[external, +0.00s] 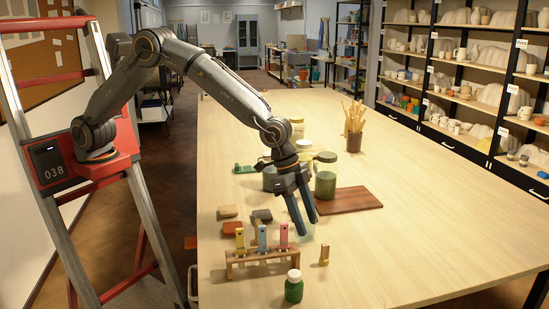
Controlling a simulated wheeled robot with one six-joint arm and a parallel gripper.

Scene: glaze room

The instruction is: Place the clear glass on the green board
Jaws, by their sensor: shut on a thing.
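My gripper (309,226) points down over the near part of the table, behind the wooden rack. Its dark blue fingers are shut on a faint, pale green see-through thing, which looks like the clear glass (304,233). The fingers hide part of it, and I cannot tell whether it touches the table. A small green flat thing (244,169), possibly the green board, lies farther back to the left of my gripper. A reddish-brown board (346,201) lies to the right of my gripper.
A wooden rack (262,258) with yellow, blue and pink pieces stands in front. A green bottle (293,288) and small wooden piece (324,256) are nearby. Small tiles (228,211) lie left. Jars (325,176) stand behind my gripper, with a brush cup (354,140) beyond. The table's right side is clear.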

